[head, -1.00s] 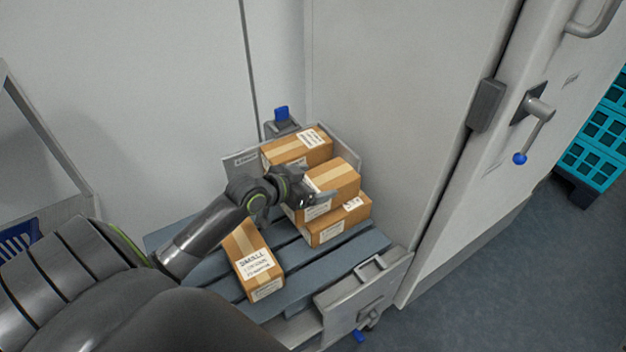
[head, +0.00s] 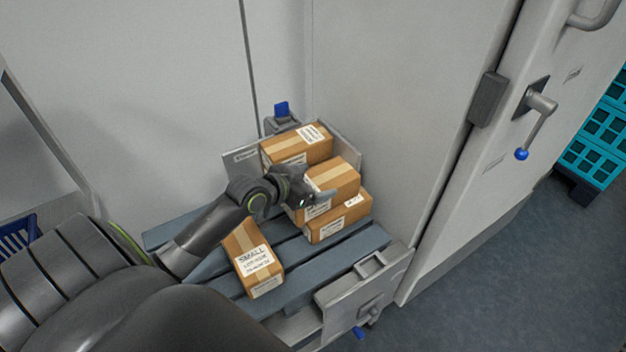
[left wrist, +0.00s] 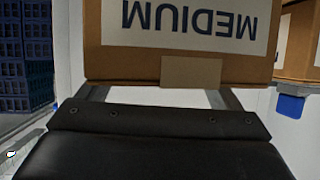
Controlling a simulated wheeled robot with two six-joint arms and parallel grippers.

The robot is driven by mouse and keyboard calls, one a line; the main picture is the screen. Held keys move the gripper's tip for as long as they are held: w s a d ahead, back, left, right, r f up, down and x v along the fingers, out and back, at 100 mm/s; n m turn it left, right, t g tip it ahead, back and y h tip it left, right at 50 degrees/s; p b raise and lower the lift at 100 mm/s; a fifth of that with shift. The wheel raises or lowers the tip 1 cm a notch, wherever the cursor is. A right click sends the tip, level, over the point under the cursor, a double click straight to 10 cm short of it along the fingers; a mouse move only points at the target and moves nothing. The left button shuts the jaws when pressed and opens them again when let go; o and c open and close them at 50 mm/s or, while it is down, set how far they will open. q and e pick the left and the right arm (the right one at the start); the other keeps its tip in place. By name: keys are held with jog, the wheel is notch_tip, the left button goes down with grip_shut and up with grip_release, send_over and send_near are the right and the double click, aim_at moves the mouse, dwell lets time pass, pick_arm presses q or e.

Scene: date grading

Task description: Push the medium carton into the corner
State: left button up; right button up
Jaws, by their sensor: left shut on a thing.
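The medium carton (left wrist: 190,62) fills the upper left wrist view, its white label reading MEDIUM upside down. In the head view I take it to be the brown carton (head: 338,178) at my left gripper (head: 313,197). My left gripper is shut on it, and the hand hides its near left side. It sits on or just above a lower carton (head: 340,221); I cannot tell if they touch. Another carton (head: 297,147) lies behind, towards the back corner. My right gripper is not in view.
A carton marked SMALL (head: 256,262) lies at the front on the blue-grey slatted platform (head: 318,275). Low grey end plates (head: 348,158) and pale walls (head: 385,120) close off the back and right. A door lever (head: 540,125) and teal crates (head: 598,140) stand farther right.

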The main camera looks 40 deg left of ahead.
pick_arm(q)
jog(key=o, duration=1.9)
jog(key=shift+s+f, duration=0.1)
jog(key=p+v, duration=0.5)
jog(key=v, duration=1.2)
jog(key=shift+s+r, duration=0.15)
jog(key=shift+r, duration=0.1)
